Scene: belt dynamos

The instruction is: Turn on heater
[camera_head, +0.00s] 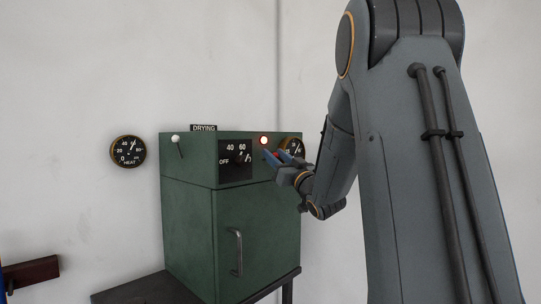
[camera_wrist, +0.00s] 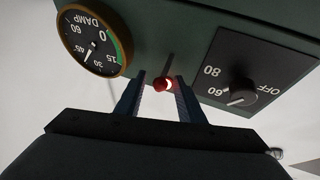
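The heater appears to be the green cabinet (camera_head: 258,215) labelled DRYING. Its dial (camera_head: 235,160), marked OFF, 40 and 60, is on the front panel; its knob (camera_wrist: 242,92) shows at the right in the wrist view. A small red knob (camera_wrist: 160,85) on a thin stem is in the middle of the wrist view, with a bright glow beside it. A lit lamp (camera_head: 263,140) is right of the dial. My gripper (camera_head: 274,155) is before the panel's right part. Its fingers (camera_wrist: 158,95) are apart, with the red knob between their tips; contact cannot be told.
A DAMP gauge (camera_wrist: 93,40) is at upper left in the wrist view. A lever with a white knob (camera_head: 175,139) is at the panel's left. A HEAT gauge (camera_head: 128,151) hangs on the wall. The cabinet stands on a dark table (camera_head: 135,290).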

